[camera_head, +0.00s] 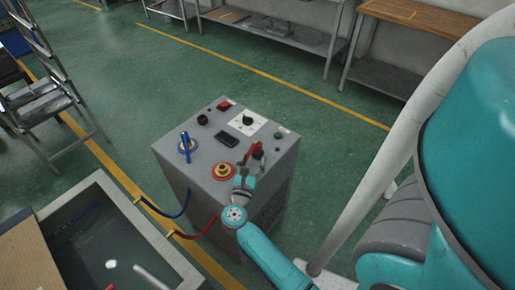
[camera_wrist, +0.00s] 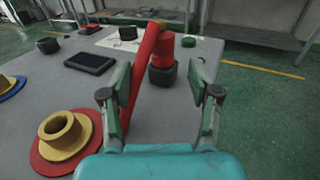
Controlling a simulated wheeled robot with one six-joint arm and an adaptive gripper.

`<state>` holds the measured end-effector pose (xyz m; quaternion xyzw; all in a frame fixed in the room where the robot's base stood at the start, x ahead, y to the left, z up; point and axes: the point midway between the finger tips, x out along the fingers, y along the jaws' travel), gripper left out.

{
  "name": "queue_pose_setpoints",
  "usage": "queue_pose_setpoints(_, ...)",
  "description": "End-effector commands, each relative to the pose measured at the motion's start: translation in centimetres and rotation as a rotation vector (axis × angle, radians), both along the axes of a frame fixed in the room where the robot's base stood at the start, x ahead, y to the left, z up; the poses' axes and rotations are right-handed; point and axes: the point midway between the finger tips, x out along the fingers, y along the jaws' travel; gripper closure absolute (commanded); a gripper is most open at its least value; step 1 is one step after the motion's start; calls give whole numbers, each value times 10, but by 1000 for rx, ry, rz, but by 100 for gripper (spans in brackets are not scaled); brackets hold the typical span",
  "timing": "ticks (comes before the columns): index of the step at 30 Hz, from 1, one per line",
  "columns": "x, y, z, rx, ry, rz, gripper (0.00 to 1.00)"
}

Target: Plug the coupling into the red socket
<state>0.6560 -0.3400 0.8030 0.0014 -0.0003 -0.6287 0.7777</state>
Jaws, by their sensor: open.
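The coupling appears to be the red piece (camera_wrist: 163,68), a thick upright cylinder in a dark block with a long red bar (camera_wrist: 140,75) slanting down from its top; it also shows in the head view (camera_head: 257,151). The red socket (camera_wrist: 45,160), a red disc with a yellow ring, is empty at the lower left; the head view shows it on the grey machine's top (camera_head: 223,170). My gripper (camera_wrist: 160,72) is open, its fingers to either side of the coupling. The bar passes close to the left finger; contact cannot be told. The head view shows my gripper (camera_head: 243,182) right of the socket.
A blue socket (camera_head: 186,148) with an upright blue piece stands to the left. A black display (camera_wrist: 90,62), knobs and a white panel (camera_wrist: 120,42) lie behind. Blue and red hoses run from the machine's side to a tank (camera_head: 150,232).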

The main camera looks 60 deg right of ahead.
Motion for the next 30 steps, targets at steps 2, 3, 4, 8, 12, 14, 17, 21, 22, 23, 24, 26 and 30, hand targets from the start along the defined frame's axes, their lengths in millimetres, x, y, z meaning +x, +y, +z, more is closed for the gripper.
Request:
queue_pose_setpoints(2,2,-10,0,-1,0,-2,38)
queue_pose_setpoints(3,2,-13,0,-1,0,-2,38)
queue_pose_setpoints(4,3,-15,0,-1,0,-1,38)
queue_pose_setpoints(8,4,-20,1,-1,1,0,38)
queue_pose_setpoints(12,5,-36,4,-3,0,-2,38)
queue_pose_setpoints(14,6,-46,6,-2,1,-2,38)
queue_pose_setpoints(17,9,-58,5,-1,1,-1,38)
queue_pose_setpoints(21,11,-68,5,-1,2,0,38)
queue_pose_setpoints(22,11,-69,5,-1,2,0,38)
queue_pose_setpoints(23,11,-69,5,-1,2,1,38)
queue_pose_setpoints(24,11,-69,5,-2,3,1,38)
queue_pose_setpoints(26,11,-69,5,-2,3,2,38)
queue_pose_setpoints(30,11,-69,5,-2,3,2,51)
